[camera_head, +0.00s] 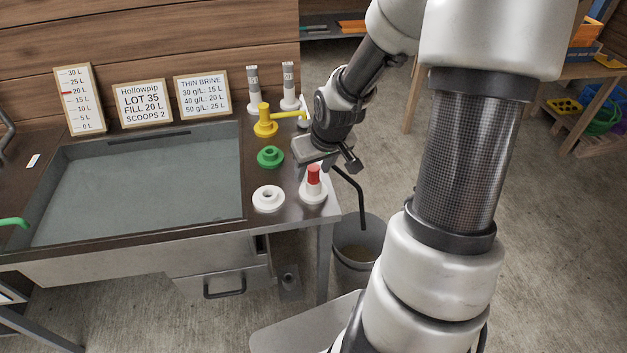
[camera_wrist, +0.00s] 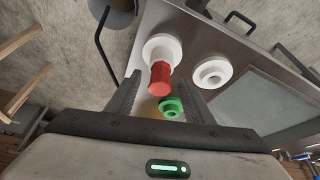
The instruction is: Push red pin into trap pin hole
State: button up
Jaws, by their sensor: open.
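The red pin (camera_head: 313,175) stands upright in a white stepped holder (camera_head: 312,195) at the table's front right corner. In the wrist view the red pin (camera_wrist: 160,78) points toward the camera from its white holder (camera_wrist: 158,48). My gripper (camera_head: 345,158) is open and empty, above and behind the pin at the table's right edge. In the wrist view the pin shows between its two fingers (camera_wrist: 160,92), apart from both. A white ring with a centre hole (camera_head: 268,198) lies left of the pin, and a green ring (camera_head: 270,157) behind. No label tells which is the trap pin hole.
A yellow valve (camera_head: 265,120) with a side handle and two grey-white posts (camera_head: 253,88) stand farther back. A sunken basin (camera_head: 140,185) fills the table's left. A bucket (camera_head: 358,245) stands on the floor beside the table's right edge.

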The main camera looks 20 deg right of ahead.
jog(key=c, duration=1.2)
notch_tip(320, 180, up, 10)
jog(key=p, duration=0.4)
